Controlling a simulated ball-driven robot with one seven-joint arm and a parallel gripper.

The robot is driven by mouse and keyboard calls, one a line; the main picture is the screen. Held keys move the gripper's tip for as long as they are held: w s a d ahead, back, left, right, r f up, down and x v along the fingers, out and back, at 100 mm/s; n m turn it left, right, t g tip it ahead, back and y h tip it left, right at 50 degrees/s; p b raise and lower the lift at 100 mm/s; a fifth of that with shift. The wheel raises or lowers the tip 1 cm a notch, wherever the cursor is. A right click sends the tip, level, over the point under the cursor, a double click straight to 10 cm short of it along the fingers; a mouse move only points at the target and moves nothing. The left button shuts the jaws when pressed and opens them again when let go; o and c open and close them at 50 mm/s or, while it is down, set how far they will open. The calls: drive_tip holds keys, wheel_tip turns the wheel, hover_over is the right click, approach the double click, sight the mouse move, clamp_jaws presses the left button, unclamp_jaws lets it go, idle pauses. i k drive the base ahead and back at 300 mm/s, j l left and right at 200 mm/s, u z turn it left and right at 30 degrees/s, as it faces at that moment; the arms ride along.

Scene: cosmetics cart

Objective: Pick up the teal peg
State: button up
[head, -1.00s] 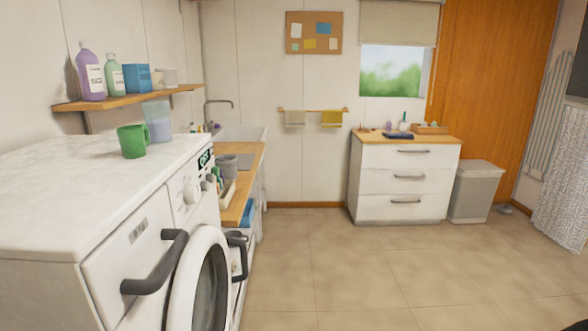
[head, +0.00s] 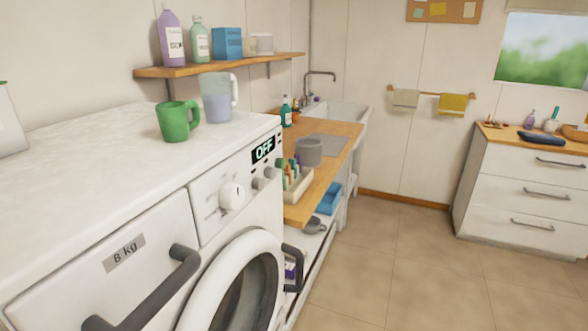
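I cannot single out a teal peg for certain. A small pale tray (head: 300,188) on the wooden counter holds several slim upright items (head: 292,170) in mixed colours, some of them greenish. They are too small to tell apart, and the washing machine partly hides them. My gripper is not in view.
A white washing machine (head: 90,160) fills the left, with a green mug (head: 177,121) and a clear jug (head: 217,104) on top. The wooden counter (head: 318,180) bears a grey pot (head: 309,152) and a teal bottle (head: 286,112). Tiled floor (head: 400,260) is free before the white drawers (head: 520,190).

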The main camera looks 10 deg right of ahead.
sight(292, 160)
drive_tip(key=l+z, duration=0.1)
drive_tip(key=z, duration=1.2)
drive_tip(key=i+z, duration=0.15)
drive_tip(key=i, duration=3.35)
drive_tip(key=i+u, duration=0.25)
drive_tip(key=u, duration=0.15)
drive_tip(key=i+u, duration=0.2)
drive_tip(key=u, duration=0.25)
drive_tip(key=i+l+u, duration=0.2)
drive_tip(key=u, duration=0.2)
